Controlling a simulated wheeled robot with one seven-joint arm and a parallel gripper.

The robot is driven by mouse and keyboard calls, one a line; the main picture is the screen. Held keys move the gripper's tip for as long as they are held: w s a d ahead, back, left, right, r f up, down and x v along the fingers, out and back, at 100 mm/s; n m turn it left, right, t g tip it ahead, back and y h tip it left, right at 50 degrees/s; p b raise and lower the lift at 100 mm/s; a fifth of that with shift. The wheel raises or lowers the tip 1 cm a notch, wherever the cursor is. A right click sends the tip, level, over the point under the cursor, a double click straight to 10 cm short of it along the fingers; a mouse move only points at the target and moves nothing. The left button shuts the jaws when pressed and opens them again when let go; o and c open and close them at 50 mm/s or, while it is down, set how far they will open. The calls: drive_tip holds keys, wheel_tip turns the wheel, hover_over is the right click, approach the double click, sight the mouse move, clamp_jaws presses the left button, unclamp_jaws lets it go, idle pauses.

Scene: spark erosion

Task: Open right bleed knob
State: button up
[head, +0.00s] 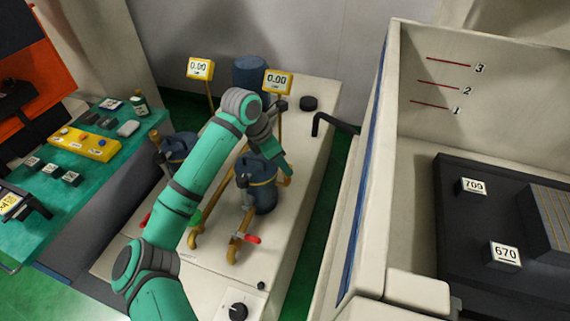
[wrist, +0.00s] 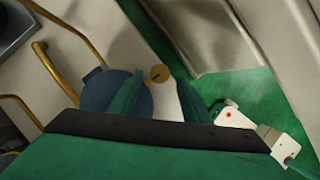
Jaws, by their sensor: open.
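A round brass knob (wrist: 157,73) with a dark mark shows in the wrist view, beside a dark blue housing (wrist: 100,88). It lies in line with the gap between the fingers of my gripper (wrist: 160,86). The fingers are apart with nothing held; I cannot tell how far beyond the tips the knob is. In the head view my gripper (head: 284,163) is over the right blue filter housing (head: 264,197) and hides part of its top. I cannot make out the knob clearly there.
Two yellow gauges reading 0.00 (head: 200,68) (head: 277,82) stand on posts nearby. A second blue housing (head: 176,147) is left of my arm. Brass pipes and a red-handled valve (head: 247,238) are in front. A black bent handle (head: 334,122) and large tank (head: 400,150) are right.

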drive_tip(key=shift+d+x, duration=0.25)
drive_tip(key=shift+x, duration=0.85)
drive_tip(key=shift+r, duration=0.1)
drive_tip(key=c, duration=1)
drive_tip(key=shift+c, duration=0.2)
